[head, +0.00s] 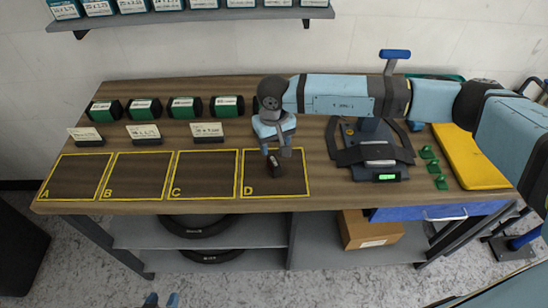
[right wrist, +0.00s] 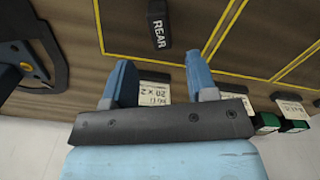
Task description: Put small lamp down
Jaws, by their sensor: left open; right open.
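The small lamp is a small black block (head: 274,163) inside the yellow-outlined square D (head: 295,185) on the wooden workbench. In the right wrist view the lamp (right wrist: 158,25) shows the word REAR, and the bench lies around it. My right gripper (head: 279,152) is open just above and behind the lamp. Its fingers (right wrist: 160,75) are spread, with the lamp ahead of the tips and not held. My left gripper (head: 161,299) shows only as blue fingertips at the bottom edge of the head view, apart and empty, in front of the bench.
Squares A (head: 75,177), B (head: 138,178) and C (head: 203,177) are empty. Behind them stand small cards (head: 207,130) and several green-black boxes (head: 185,107). Right of D are a scale (head: 380,173), green pieces (head: 433,168) and a yellow tray (head: 470,160).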

